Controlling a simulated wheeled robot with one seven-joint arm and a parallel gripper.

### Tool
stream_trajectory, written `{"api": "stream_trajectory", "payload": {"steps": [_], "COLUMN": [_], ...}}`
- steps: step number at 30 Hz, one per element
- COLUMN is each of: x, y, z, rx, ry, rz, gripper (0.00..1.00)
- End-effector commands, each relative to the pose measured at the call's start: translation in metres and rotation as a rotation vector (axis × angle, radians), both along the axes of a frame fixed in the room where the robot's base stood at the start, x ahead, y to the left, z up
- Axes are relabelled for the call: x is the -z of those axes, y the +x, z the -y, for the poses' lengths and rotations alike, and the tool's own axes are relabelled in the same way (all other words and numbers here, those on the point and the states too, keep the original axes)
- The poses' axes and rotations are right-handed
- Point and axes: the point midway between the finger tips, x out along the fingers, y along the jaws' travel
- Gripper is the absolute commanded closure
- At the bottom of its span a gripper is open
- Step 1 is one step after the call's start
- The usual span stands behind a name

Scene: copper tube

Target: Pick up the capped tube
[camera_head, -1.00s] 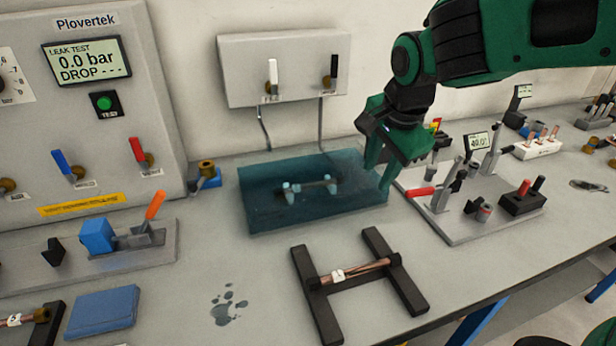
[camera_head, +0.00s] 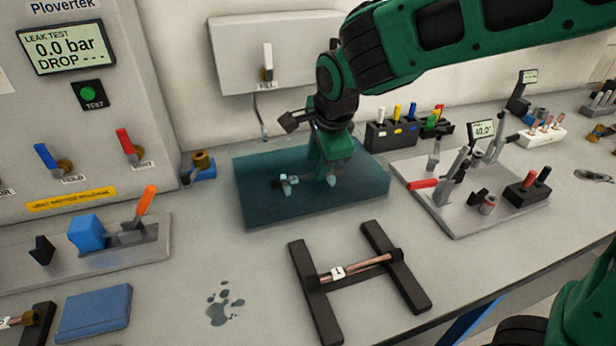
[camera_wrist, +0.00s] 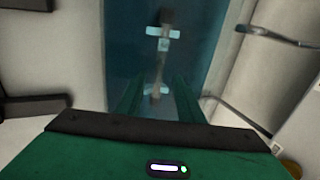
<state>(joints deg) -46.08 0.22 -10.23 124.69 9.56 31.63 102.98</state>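A tube (camera_wrist: 160,66) with a dark end and a pale band lies in the blue water tank (camera_head: 260,212), across pale supports (camera_wrist: 164,31). In the head view one support (camera_head: 285,182) shows, and my gripper hides most of the tube. My gripper (camera_head: 328,178) points down with its fingertips in the tank. In the wrist view its fingers (camera_wrist: 158,98) are open, one on each side of the tube's near part, with gaps visible. A second copper tube (camera_head: 360,268) with a white tag marked 1 and dark ends rests on a black H-shaped stand (camera_head: 325,322).
A grey plate with levers (camera_head: 460,222) stands right of the tank. A block with coloured handles (camera_head: 390,135) is behind it, and a wall box (camera_head: 235,65) hangs above. The test panel (camera_head: 120,180) is at left. The bench has free room before the tank.

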Motion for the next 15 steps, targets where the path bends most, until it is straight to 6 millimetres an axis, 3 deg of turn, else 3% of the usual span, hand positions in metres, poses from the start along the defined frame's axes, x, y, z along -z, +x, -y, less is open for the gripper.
{"api": "stream_trajectory", "payload": {"steps": [7, 15], "x": [0.032, 0.037], "y": [0.012, 0.015], "z": [-0.004, -0.004], "rx": [-0.001, -0.001], "ry": [-0.004, -0.001], "rz": [-0.003, -0.001], "gripper": [0.66, 0.66]}}
